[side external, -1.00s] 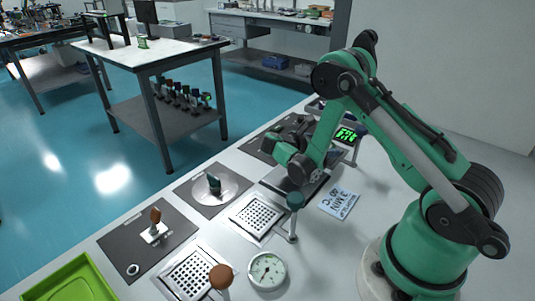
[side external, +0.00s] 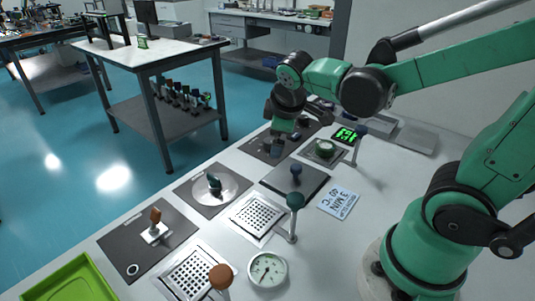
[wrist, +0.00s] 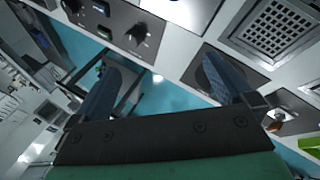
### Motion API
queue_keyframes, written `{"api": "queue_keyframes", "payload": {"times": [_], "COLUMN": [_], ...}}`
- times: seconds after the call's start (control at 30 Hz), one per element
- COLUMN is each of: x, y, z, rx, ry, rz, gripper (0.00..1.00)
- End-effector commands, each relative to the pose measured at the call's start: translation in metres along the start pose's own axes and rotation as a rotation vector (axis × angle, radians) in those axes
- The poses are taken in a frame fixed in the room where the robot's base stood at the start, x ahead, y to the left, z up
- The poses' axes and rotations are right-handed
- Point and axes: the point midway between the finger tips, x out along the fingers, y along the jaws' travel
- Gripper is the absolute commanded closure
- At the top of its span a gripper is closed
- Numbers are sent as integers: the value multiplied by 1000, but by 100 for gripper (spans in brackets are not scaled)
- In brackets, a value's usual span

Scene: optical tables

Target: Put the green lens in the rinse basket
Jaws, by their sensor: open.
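A dark teal upright piece (side external: 214,183) stands on a round metal dish (side external: 232,188). I cannot tell for certain which is the green lens. Two perforated square metal trays, one in the middle (side external: 240,223) and one nearer the front (side external: 187,293), look like baskets. My gripper (side external: 278,143) is over the dark mat at the back, left of the green piece. In the wrist view my gripper (wrist: 158,58) has its fingers wide apart, with nothing between them.
A blue-knobbed post (side external: 296,169), a teal-knobbed post (side external: 295,200) and a brown-knobbed post (side external: 221,276) stand among the trays. A brown piece on a white base (side external: 155,218), a dial gauge (side external: 267,269), a sign (side external: 339,203) and a green bin (side external: 70,283) are also there.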

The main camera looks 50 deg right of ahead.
Motion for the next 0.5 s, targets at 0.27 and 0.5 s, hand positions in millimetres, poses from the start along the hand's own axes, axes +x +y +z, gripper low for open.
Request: {"api": "queue_keyframes", "payload": {"times": [0.27, 0.5], "x": [-42, -49], "y": [-47, -57], "z": [-4, -5], "rx": [481, 601], "ry": [265, 312], "rz": [-210, -272], "gripper": [0, 0]}}
